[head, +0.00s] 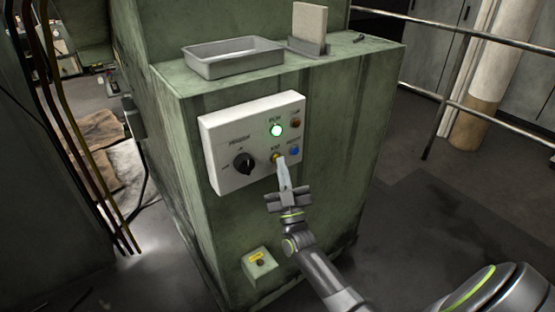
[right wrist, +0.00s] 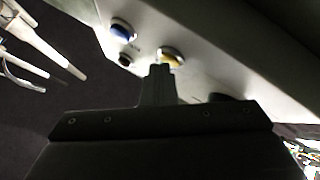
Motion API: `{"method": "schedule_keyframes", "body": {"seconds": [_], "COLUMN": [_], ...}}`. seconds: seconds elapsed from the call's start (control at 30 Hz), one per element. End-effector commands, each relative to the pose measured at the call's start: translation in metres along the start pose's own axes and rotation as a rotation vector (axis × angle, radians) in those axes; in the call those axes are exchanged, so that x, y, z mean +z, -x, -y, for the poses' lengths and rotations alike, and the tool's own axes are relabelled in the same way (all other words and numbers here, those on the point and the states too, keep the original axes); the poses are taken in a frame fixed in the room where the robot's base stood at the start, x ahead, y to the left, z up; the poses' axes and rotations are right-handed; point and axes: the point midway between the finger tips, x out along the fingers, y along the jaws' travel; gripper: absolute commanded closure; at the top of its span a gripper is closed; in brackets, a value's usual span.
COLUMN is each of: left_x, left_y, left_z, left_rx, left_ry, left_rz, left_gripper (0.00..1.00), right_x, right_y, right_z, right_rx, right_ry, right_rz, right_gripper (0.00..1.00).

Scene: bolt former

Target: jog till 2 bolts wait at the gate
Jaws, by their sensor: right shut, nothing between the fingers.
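A white control panel (head: 222,135) is on the front of the green machine. It carries a lit green button (head: 276,130), a red-brown button (head: 295,123), a yellow jog button (head: 275,156), a blue button (head: 294,150) and a black knob (head: 243,163). My right gripper (head: 281,162) is shut and empty, its tips at the yellow button. In the right wrist view the tips (right wrist: 160,70) lie just below the yellow button (right wrist: 172,55); I cannot tell whether they press it. No bolts or gate can be made out. My left gripper is out of view.
A grey metal tray (head: 232,67) and a holder with an upright tan block (head: 309,24) stand on the machine top (head: 365,57). A small box with a yellow label (head: 260,269) sits low on the front. A railing (head: 450,101) runs at right.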

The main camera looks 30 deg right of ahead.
Motion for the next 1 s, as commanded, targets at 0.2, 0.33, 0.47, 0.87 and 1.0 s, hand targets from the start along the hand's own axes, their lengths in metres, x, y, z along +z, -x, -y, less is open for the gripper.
{"method": "schedule_keyframes", "body": {"seconds": [0.2,0.33,0.47,0.87,1.0], "left_x": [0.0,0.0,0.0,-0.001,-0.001], "left_y": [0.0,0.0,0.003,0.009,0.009], "left_z": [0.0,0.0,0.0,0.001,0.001], "left_rx": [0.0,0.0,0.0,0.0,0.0], "left_ry": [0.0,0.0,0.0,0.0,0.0], "left_rz": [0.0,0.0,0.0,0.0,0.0], "left_gripper": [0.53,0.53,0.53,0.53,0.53], "right_x": [0.0,0.0,-0.002,-0.008,-0.008], "right_y": [0.0,0.0,0.003,0.012,0.012], "right_z": [0.0,0.0,-0.002,-0.008,-0.008], "right_rx": [-0.001,-0.001,-0.001,0.0,0.0], "right_ry": [0.0,0.0,0.0,0.0,0.0], "right_rz": [0.001,0.001,0.002,0.0,0.0], "right_gripper": [1.0,1.0,1.0,1.0,1.0]}}
